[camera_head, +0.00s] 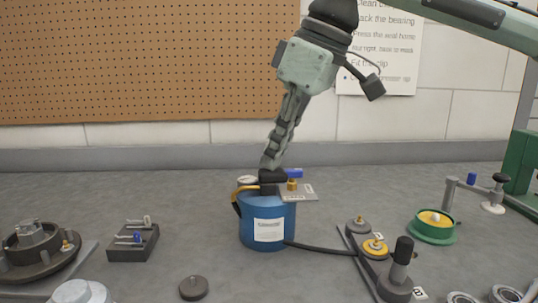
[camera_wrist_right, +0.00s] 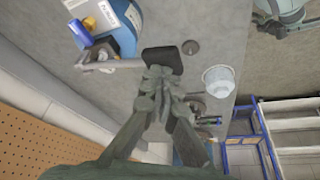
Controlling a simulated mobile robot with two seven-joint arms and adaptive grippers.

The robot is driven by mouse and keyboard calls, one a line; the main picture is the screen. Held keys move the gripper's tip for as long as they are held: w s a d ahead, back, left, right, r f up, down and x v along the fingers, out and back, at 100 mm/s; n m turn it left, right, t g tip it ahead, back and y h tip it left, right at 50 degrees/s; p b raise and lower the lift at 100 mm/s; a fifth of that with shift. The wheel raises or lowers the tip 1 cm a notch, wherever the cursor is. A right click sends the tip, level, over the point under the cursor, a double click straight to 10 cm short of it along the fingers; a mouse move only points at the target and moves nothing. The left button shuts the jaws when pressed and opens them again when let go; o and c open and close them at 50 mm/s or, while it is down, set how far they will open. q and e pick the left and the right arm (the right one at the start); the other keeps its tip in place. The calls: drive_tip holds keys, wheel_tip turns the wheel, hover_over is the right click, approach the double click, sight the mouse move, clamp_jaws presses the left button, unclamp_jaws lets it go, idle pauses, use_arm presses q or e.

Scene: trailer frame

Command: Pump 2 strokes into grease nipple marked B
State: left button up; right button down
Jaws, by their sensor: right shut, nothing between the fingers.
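A blue grease pump canister (camera_head: 267,228) with a white label stands at mid-table; it also shows in the wrist view (camera_wrist_right: 123,42). My right gripper (camera_head: 268,178) points down over its top, fingers shut and empty. In the wrist view the fingertips (camera_wrist_right: 160,72) are at a black block (camera_wrist_right: 162,60) at the end of the pump's grey lever (camera_wrist_right: 118,64); I cannot tell whether they touch. A black hose (camera_head: 318,247) runs right to a dark bar carrying nipples (camera_head: 357,225) (camera_head: 375,247) and an upright black-topped coupler (camera_head: 398,270). A small tag (camera_head: 419,293) beside it is hard to read. My left gripper is out of view.
A round hub (camera_head: 40,252) and dark block with small fittings (camera_head: 133,243) lie left. A green dish (camera_head: 432,228) and a grey stand (camera_head: 447,192) are right. A small dark disc (camera_head: 193,288) lies in front. Pegboard and wall close the back.

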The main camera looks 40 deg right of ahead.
sight(281, 171)
drive_tip(key=shift+f, duration=0.1)
drive_tip(key=shift+s+a+f, duration=0.1)
drive_tip(key=shift+s+f, duration=0.1)
drive_tip(key=shift+f, duration=0.95)
drive_tip(key=shift+f+b, duration=0.4)
drive_tip(key=shift+f, duration=0.75)
